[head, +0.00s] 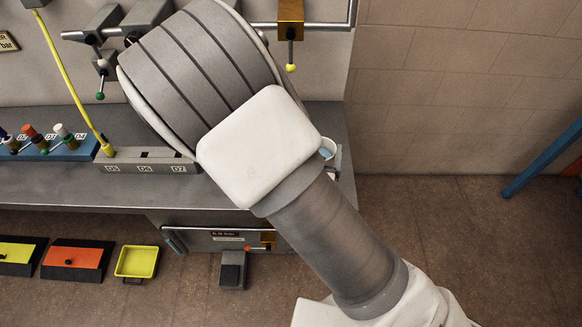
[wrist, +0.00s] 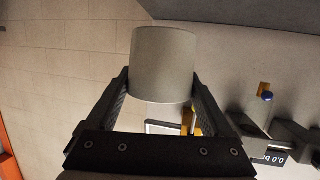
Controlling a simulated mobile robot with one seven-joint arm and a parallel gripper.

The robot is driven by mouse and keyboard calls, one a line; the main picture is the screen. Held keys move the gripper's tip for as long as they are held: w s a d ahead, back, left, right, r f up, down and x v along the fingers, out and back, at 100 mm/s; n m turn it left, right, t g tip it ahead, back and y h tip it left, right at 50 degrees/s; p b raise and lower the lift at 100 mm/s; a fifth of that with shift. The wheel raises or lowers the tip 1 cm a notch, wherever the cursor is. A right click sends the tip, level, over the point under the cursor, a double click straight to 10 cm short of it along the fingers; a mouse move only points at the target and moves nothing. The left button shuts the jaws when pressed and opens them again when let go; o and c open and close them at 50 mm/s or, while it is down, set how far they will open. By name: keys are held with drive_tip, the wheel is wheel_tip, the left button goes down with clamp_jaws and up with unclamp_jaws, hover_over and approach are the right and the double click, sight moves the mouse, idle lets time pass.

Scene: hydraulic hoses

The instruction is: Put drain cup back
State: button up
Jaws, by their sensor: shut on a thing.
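In the wrist view my gripper (wrist: 160,88) is shut on a pale grey-white cylindrical cup (wrist: 163,55), with a finger on each side of its lower part. The cup's inside does not show from this side. In the head view my arm hides the gripper. A small white cup rim with light blue inside (head: 327,149) shows just past the arm at the bench's right end. I cannot tell whether it is the held cup.
The grey bench (head: 80,187) carries a blue hose rack (head: 62,148) and a grey socket block (head: 140,161). A yellow tray (head: 137,262) and a grey pedal (head: 232,270) are on the floor. A blue bar (head: 545,160) is at right. Valves and a pipe line the wall.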

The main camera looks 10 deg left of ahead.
drive_tip(key=shift+w+a+f+b, duration=0.1)
drive_tip(key=shift+a+f+b, duration=0.45)
drive_tip(key=shift+b, duration=1.6)
drive_tip(key=b, duration=0.2)
drive_tip(key=shift+a+f+b, duration=0.15)
drive_tip(key=shift+f+b, duration=0.1)
drive_tip(key=shift+b, duration=0.1)
drive_tip(key=a+f, duration=0.1)
drive_tip(key=a, duration=0.1)
drive_tip(key=w+a+f, duration=0.1)
drive_tip(key=a, duration=0.1)
drive_tip(key=w+a+f, duration=0.1)
drive_tip(key=a, duration=0.1)
drive_tip(key=shift+w+a+f, duration=0.1)
drive_tip(key=shift+a+f, duration=0.1)
drive_tip(key=shift+f, duration=0.1)
drive_tip(key=shift+a+f, duration=0.1)
drive_tip(key=shift+f, duration=2)
drive_tip(key=shift+f+b, duration=0.2)
drive_tip(key=shift+b, duration=0.2)
drive_tip(key=o, duration=1.3)
drive_tip(key=shift+c, duration=0.2)
drive_tip(key=shift+r, duration=0.1)
drive_tip(key=shift+r, duration=0.1)
